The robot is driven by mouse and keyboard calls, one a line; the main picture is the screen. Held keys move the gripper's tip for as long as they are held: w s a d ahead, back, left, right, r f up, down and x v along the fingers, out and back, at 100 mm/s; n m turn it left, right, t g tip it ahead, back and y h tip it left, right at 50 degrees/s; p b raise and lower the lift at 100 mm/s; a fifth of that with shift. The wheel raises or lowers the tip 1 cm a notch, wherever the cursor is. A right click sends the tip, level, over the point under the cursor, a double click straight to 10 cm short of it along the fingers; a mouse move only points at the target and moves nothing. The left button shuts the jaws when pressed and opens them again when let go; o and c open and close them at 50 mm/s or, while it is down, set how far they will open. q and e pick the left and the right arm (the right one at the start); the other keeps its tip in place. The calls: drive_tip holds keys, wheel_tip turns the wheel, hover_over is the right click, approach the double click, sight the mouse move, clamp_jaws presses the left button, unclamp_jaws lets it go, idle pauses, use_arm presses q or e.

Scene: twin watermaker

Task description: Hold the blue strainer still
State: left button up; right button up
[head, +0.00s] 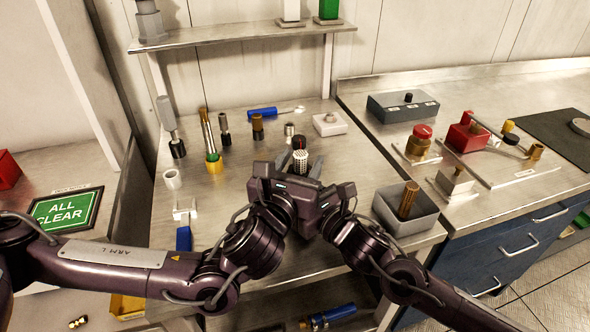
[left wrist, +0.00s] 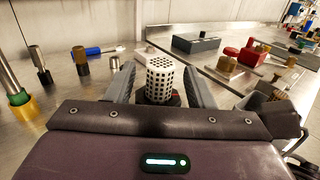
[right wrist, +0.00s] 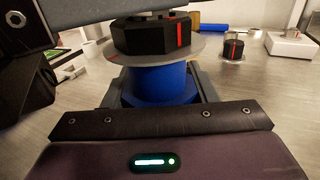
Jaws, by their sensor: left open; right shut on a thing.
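The blue strainer (right wrist: 158,82) shows in the right wrist view, with a grey disc and a black faceted cap (right wrist: 152,34) with a red mark on top. My right gripper (right wrist: 160,90) is shut around its blue body. In the head view the blue body is hidden behind my wrists. My left gripper (head: 300,165) is open, its fingers on either side of a white perforated cylinder (left wrist: 160,78), with clear gaps. A black piece with a red mark shows by the cylinder's base. I cannot tell whether the cylinder rests on the strainer.
Several upright tools stand on the bench's left, near a yellow-based rod (head: 214,163). A blue-handled tool (head: 262,113) and a white block (head: 329,123) lie at the back. A grey bin (head: 388,213) stands right of my grippers. A shelf (head: 230,37) crosses above the back.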

use_arm(q)
drive_tip(key=v, duration=0.7)
use_arm(e)
drive_tip(key=o, duration=1.3)
